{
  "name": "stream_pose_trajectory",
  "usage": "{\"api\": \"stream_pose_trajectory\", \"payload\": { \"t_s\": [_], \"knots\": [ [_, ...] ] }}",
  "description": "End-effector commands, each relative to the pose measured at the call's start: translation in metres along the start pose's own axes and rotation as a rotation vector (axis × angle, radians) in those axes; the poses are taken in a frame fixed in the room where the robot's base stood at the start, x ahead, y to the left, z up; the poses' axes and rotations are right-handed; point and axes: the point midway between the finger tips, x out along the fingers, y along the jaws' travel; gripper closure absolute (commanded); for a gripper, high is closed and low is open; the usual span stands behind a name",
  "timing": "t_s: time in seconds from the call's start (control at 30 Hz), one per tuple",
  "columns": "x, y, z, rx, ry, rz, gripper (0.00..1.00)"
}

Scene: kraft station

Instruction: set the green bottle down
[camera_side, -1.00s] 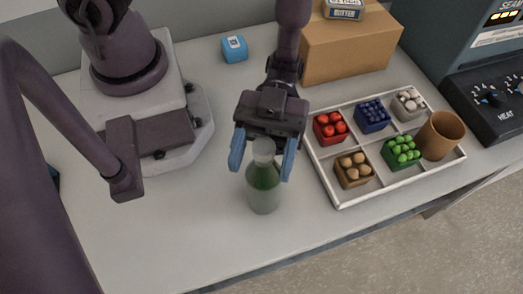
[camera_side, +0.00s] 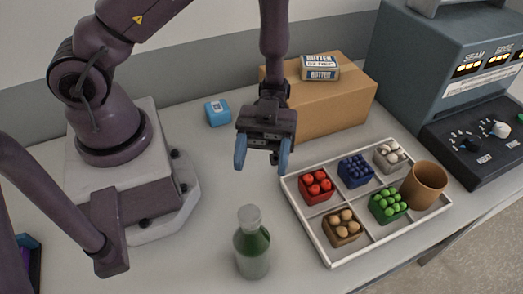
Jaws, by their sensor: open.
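The green bottle (camera_side: 252,246) stands upright on the bare grey table, left of the divided white tray.
A white divided tray (camera_side: 330,258) holds several small boxes of coloured balls and a brown cup (camera_side: 424,186). Behind it are a cardboard box (camera_side: 335,108) with butter packs (camera_side: 320,68) on top, a blue block (camera_side: 218,111) and a grey machine (camera_side: 440,65). Table left of the bottle is clear.

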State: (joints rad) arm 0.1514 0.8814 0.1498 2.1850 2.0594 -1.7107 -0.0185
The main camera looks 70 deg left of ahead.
Motion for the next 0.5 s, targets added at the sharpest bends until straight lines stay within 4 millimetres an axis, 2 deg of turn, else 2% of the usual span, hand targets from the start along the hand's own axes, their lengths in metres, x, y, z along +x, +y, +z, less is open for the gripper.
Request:
{"api": "stream_pose_trajectory", "payload": {
  "t_s": [0.17, 0.27, 0.37, 0.47, 0.5],
  "knots": [
    [-0.007, 0.0, 0.0, 0.001, -0.002, -0.001, 0.43],
    [-0.008, -0.008, -0.001, 0.029, -0.049, -0.035, 0.43],
    [-0.014, -0.034, -0.004, 0.107, -0.198, -0.158, 0.43],
    [-0.037, -0.078, -0.017, 0.204, -0.435, -0.393, 0.43],
    [-0.053, -0.095, -0.027, 0.232, -0.537, -0.511, 0.43]
  ]
}}
